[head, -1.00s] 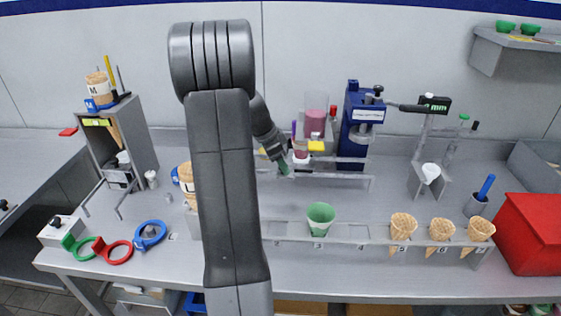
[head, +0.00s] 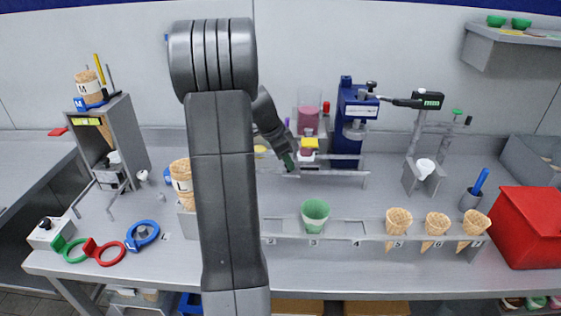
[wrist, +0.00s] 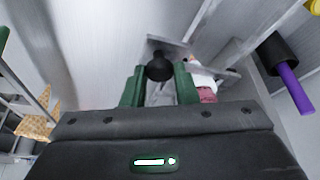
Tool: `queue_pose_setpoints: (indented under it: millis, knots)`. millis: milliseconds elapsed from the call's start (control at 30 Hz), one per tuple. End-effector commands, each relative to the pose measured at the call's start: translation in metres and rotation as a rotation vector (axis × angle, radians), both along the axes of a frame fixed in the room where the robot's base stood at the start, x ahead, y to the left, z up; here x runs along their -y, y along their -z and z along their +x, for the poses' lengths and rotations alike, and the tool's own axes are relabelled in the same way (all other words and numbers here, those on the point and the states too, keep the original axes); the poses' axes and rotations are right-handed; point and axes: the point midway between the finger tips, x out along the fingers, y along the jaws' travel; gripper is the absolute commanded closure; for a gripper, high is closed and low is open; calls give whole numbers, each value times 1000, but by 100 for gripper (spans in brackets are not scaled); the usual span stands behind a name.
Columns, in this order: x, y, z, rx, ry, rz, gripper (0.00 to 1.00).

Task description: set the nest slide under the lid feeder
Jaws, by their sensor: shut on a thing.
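My gripper (head: 290,162) is at the left end of two metal rails (head: 335,173) in the head view. In the wrist view its green fingers (wrist: 160,85) are shut on a black knob (wrist: 160,68), likely the handle of the nest slide. A metal plate (wrist: 158,44) shows beyond the knob. A small white and pink cup (head: 307,156) stands just right of the gripper, below a yellow block (head: 309,143). A clear tube with pink contents (head: 307,120), perhaps the lid feeder, rises behind the block. The exact seating of the slide is hidden.
A blue press (head: 350,115) with a lever stands right of the tube. In front, a rack (head: 355,238) holds a green cup (head: 315,214) and several cones. A red box (head: 525,228) stands at the right. My arm hides part of the bench.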

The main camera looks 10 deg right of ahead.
Motion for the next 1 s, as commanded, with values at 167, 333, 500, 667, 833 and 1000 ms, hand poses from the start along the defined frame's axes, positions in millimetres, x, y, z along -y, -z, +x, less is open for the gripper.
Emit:
queue_pose_setpoints:
  millis: [167, 333, 500, 667, 833, 1000]
  knots:
    - [0, -1, 0, 0, -1, -1, 66]
    - [0, -1, 0, 0, -1, 0, 52]
    - [0, -1, 0, 0, -1, 0, 52]
    - [-5, -11, 0, 2, -2, -1, 52]
    - [-18, -42, -1, 5, -3, -1, 52]
    - [-33, -79, -2, 5, -3, 0, 52]
